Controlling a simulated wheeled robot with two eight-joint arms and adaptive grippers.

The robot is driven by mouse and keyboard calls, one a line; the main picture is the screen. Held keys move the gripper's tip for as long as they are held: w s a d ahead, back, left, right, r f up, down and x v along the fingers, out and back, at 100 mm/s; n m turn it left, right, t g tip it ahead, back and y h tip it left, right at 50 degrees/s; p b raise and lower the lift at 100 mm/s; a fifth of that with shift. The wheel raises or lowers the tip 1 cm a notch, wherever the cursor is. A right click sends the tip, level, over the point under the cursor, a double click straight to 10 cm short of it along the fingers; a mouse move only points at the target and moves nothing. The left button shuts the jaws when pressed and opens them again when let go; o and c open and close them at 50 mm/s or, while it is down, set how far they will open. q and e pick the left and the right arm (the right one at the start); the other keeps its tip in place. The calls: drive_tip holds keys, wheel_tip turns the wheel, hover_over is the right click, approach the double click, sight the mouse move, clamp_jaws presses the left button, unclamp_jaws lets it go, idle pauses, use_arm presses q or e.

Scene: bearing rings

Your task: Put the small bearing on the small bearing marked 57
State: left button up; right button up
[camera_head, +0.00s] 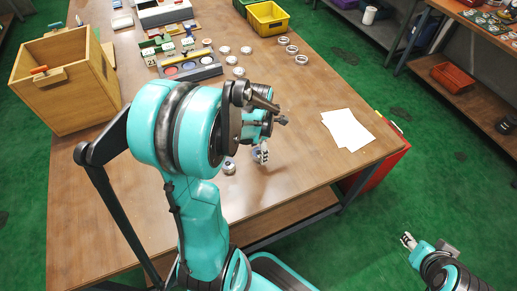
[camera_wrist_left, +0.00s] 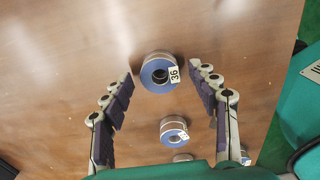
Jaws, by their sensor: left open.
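My left gripper (camera_head: 264,152) is open and low over the front part of the table. In the left wrist view, a blue-faced bearing marked 36 (camera_wrist_left: 153,74) lies between its spread fingertips, with a gap on both sides. A second bearing (camera_wrist_left: 173,131) lies closer to the wrist; its label is too small to read surely. A third bearing (camera_wrist_left: 183,157) is partly cut off by my gripper body. In the head view, one bearing (camera_head: 229,168) shows left of the gripper, and another is mostly hidden by the fingers. My right gripper (camera_head: 408,241) is off the table; its opening is unclear.
Several more rings (camera_head: 292,49) lie farther back. A dark tray with coloured discs (camera_head: 190,68), a yellow bin (camera_head: 268,18) and a wooden box (camera_head: 65,80) stand on the table (camera_head: 315,185). White paper sheets (camera_head: 347,130) lie right. The front right of the table is clear.

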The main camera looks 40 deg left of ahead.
sight(259, 152)
use_arm(q)
wheel_tip(259, 152, up, 12)
drive_tip(key=p, duration=0.5)
drive_tip(key=s+d+r+m+t, duration=0.2)
drive_tip(key=d+m, duration=0.6)
drive_tip(key=m, duration=0.7)
drive_tip(key=s+d+r+m+t, duration=0.3)
drive_tip(key=d+m+t, duration=0.2)
drive_tip(key=m, duration=1)
drive_tip(key=d, duration=0.3)
drive_tip(key=shift+d+r+m, duration=0.15)
drive_tip(key=shift+r+m, duration=0.05)
drive_tip(key=shift+m, duration=0.1)
drive_tip(key=shift+s, duration=0.1)
